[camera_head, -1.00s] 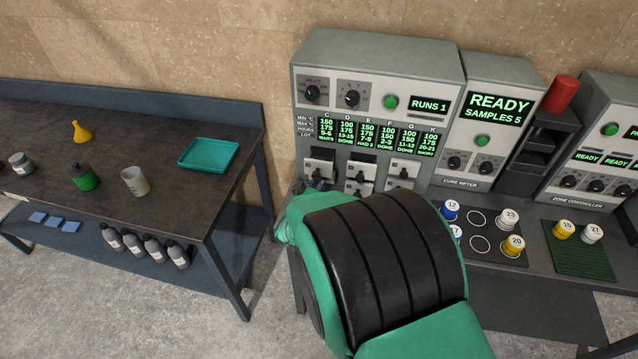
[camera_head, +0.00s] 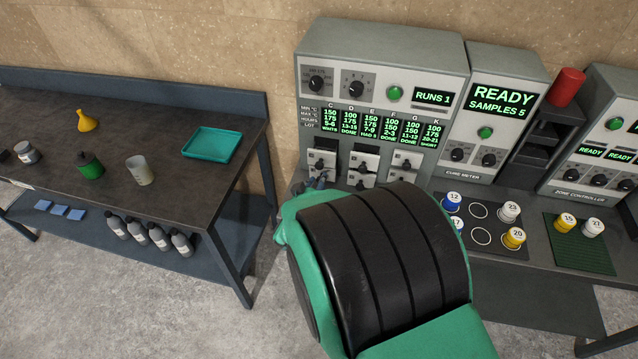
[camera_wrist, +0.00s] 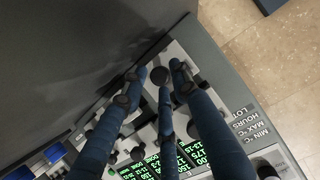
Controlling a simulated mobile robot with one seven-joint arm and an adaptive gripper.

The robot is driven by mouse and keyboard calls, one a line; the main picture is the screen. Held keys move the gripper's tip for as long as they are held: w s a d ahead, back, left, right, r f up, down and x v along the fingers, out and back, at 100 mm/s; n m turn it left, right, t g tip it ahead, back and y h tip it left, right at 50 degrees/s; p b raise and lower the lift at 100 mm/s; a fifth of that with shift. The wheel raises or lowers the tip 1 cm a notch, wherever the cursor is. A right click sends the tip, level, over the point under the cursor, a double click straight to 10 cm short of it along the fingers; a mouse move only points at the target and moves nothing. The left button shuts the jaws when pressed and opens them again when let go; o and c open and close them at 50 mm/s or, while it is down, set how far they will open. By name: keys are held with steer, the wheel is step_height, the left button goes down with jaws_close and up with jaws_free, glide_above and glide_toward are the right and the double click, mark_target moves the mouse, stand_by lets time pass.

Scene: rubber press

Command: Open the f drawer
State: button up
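The grey control unit (camera_head: 450,60) has a green-lit panel of columns C, D, E, F, G and K (camera_head: 372,124). Small white drawers with black handles sit below it, including a left one (camera_head: 323,160), a middle one (camera_head: 364,161) and a right one (camera_head: 405,161). My arm hides part of the lower row, and no letter is readable on a drawer front, so I cannot tell which is f. In the wrist view my gripper's (camera_wrist: 158,72) blue fingers are spread apart over the drawer fronts, with gaps between the tips; no held thing shows. Contact with a handle cannot be told.
The READY unit (camera_head: 502,100) and numbered sample cups, such as cup 20 (camera_head: 513,238), stand to the right. A dark table (camera_head: 120,185) with a teal tray (camera_head: 212,143) is at the left. Bare floor (camera_head: 120,300) lies in front.

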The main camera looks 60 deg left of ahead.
steer(key=shift+v, duration=3.55)
